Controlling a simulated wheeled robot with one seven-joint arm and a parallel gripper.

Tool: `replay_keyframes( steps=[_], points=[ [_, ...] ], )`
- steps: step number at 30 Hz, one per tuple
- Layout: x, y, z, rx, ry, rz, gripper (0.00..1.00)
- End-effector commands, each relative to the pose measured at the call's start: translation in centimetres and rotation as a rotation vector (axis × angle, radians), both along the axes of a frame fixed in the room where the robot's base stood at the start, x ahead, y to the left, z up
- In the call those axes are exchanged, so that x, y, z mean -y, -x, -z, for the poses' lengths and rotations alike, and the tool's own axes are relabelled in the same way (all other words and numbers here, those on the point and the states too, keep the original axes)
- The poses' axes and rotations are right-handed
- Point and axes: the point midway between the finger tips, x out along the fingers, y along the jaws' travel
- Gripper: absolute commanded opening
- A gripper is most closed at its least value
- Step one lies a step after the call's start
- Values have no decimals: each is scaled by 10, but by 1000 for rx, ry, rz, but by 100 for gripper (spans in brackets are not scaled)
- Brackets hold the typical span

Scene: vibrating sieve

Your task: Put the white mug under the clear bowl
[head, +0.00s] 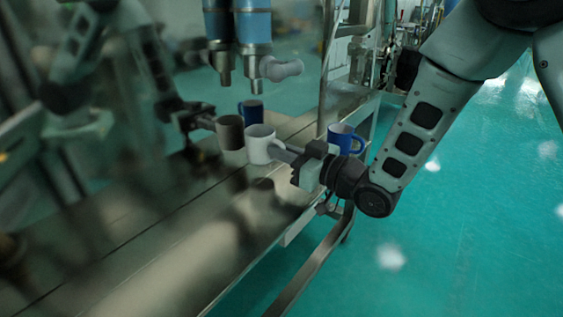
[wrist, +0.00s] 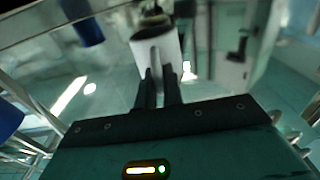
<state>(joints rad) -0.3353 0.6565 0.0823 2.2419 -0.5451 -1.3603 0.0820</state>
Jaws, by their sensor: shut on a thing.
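The white mug (head: 259,142) is upright at the end of my gripper (head: 287,153) in the head view. My fingers are shut on it from the right. It appears to be held above the metal counter, with a dark patch on the surface below. The wrist view shows the white mug (wrist: 168,48) between and beyond my fingertips (wrist: 158,78). A hanging blue cylinder (head: 253,25) with a metal spout (head: 250,76) is behind and above the mug. I cannot clearly make out a clear bowl.
A blue mug (head: 340,136) stands on the counter (head: 190,235) to the right, behind my gripper. A glossy panel on the left seems to mirror my arm and the mugs. A metal post (head: 326,65) rises behind. The front of the counter is clear.

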Motion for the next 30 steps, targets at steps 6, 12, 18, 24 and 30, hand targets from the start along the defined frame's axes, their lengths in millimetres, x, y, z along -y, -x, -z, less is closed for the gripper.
replay_keyframes(
  steps=[6,12,18,24,30],
  points=[
    [0,1,29,-4,2,-1,0],
    [-3,-2,34,-1,1,-1,0],
    [-3,-2,34,-1,1,0,0],
    [-3,-2,37,-1,0,0,26],
    [-3,-2,37,-1,0,0,31]
  ],
)
